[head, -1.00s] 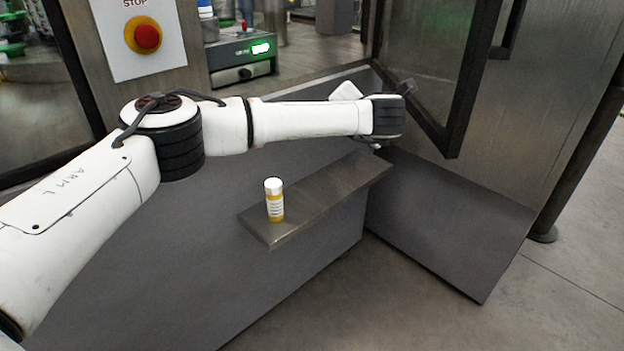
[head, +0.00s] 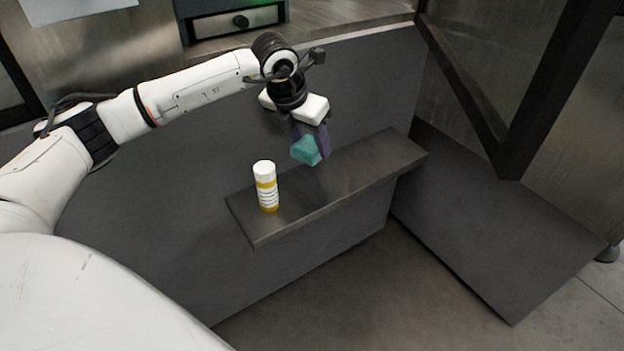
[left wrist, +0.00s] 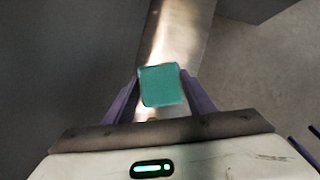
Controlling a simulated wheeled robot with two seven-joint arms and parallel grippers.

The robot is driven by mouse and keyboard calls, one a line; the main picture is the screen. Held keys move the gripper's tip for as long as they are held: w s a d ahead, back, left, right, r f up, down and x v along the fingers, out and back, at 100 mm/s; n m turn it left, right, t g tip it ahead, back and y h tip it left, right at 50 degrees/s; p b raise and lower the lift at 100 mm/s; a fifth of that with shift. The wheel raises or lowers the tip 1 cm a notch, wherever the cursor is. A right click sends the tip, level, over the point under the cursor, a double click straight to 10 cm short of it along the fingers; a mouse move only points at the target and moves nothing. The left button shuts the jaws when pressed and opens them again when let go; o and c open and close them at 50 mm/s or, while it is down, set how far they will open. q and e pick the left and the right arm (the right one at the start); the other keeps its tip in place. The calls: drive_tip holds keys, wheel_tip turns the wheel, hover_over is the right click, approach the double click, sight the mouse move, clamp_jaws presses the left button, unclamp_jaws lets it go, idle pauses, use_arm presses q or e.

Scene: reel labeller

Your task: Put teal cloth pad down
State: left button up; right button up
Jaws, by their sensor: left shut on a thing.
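The teal cloth pad (head: 306,150) is held between the purple fingers of my left gripper (head: 322,145). The gripper points down over the narrow metal shelf (head: 360,165), and the pad appears a little above it, to the right of the bottle. In the left wrist view the pad (left wrist: 161,86) sits between the two fingertips, with the shelf (left wrist: 178,35) below and beyond it.
A white-capped bottle with a yellow and white body (head: 266,187) stands upright on the shelf's left part. The shelf's right part is bare. A dark-framed door (head: 530,100) stands to the right. A grey wall panel (head: 180,200) lies behind and below the shelf.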

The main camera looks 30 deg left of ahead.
use_arm(q)
wheel_tip(320, 180, down, 10)
drive_tip(key=shift+w+r+b, duration=0.1)
drive_tip(key=shift+r+b, duration=0.1)
drive_tip(key=shift+b, duration=0.2)
drive_tip(key=shift+f, duration=0.1)
drive_tip(key=o, duration=1.5)
drive_tip(key=shift+c, duration=0.2)
